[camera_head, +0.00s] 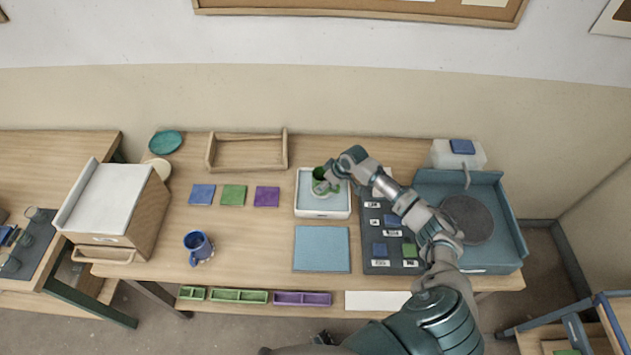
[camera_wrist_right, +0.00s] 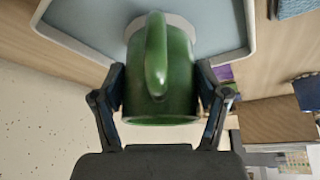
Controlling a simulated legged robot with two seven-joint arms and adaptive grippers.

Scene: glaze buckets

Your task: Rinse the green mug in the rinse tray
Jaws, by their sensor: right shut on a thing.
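The green mug (camera_head: 319,174) is over the white rinse tray (camera_head: 323,214) in the head view. The tray has a light blue-grey floor in the right wrist view (camera_wrist_right: 90,22). My right gripper (camera_head: 333,178) is shut on the green mug, with a finger on each side of it. In the right wrist view the mug (camera_wrist_right: 178,85) sits between the fingers, its handle facing the camera. A pale round shape shows just behind the mug there. I cannot tell whether the mug touches the tray floor. My left gripper is not in view.
A blue mug (camera_head: 198,246) stands at the left front. Blue, green and purple tiles (camera_head: 234,195) lie left of the tray. A light blue mat (camera_head: 321,249) lies in front of it. A dark board (camera_head: 378,225) and a blue wheel basin (camera_head: 505,226) are to the right.

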